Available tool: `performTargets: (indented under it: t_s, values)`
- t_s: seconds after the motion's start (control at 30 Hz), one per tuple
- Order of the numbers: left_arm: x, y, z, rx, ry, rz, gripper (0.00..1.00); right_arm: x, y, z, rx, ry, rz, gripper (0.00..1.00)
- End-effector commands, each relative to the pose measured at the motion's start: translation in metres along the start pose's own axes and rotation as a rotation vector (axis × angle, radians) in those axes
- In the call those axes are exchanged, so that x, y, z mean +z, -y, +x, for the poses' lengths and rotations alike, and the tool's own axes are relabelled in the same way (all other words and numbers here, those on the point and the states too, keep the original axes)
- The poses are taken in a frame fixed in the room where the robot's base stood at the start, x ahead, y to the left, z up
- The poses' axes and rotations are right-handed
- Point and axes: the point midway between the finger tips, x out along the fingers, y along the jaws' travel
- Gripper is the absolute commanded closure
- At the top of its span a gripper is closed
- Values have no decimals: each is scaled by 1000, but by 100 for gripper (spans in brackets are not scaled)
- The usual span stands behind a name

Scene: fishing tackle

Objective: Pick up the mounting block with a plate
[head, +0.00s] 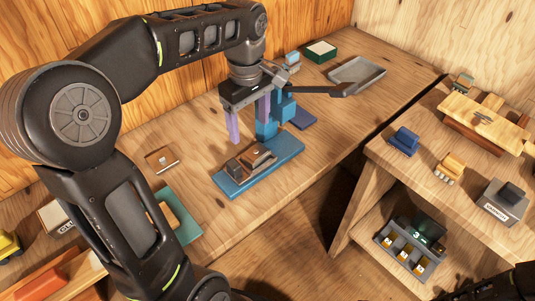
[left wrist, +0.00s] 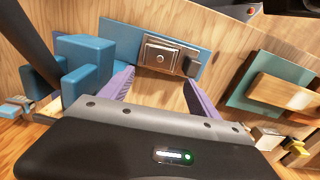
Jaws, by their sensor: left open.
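A brown block with a metal plate on top (head: 262,156) sits on the blue base (head: 275,168) of a blue stand; I take it as the mounting block. In the left wrist view the block's plate (left wrist: 160,55) shows on the blue base (left wrist: 117,40), beyond the fingertips. A small dark piece (left wrist: 192,65) is beside it. My left gripper (head: 249,130) is open and empty, its purple fingers apart above and behind the block. In the left wrist view the gripper (left wrist: 158,78) frames bare wood.
The stand's blue upright (head: 267,125) is close beside the left gripper. A grey tray (head: 357,72) and green box (head: 320,50) are at the back. A teal mat (head: 188,203) is at the lower left. A side table (head: 400,170) holds several items.

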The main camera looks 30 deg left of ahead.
Motion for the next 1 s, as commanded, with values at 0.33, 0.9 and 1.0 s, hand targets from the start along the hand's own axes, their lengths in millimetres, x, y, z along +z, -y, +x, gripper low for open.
performTargets:
  t_s: [0.33, 0.9, 1.0]
  values:
    - [0, 0, 0, 0, 1, -24, 29, 0, 0, 0, 0, 0, 0, 100]
    - [0, 0, 26, 0, 0, -23, 29, 0, 0, 0, 0, 0, 1, 100]
    - [0, -1, 28, -1, 1, -23, 29, 0, 0, -1, 0, 0, 1, 100]
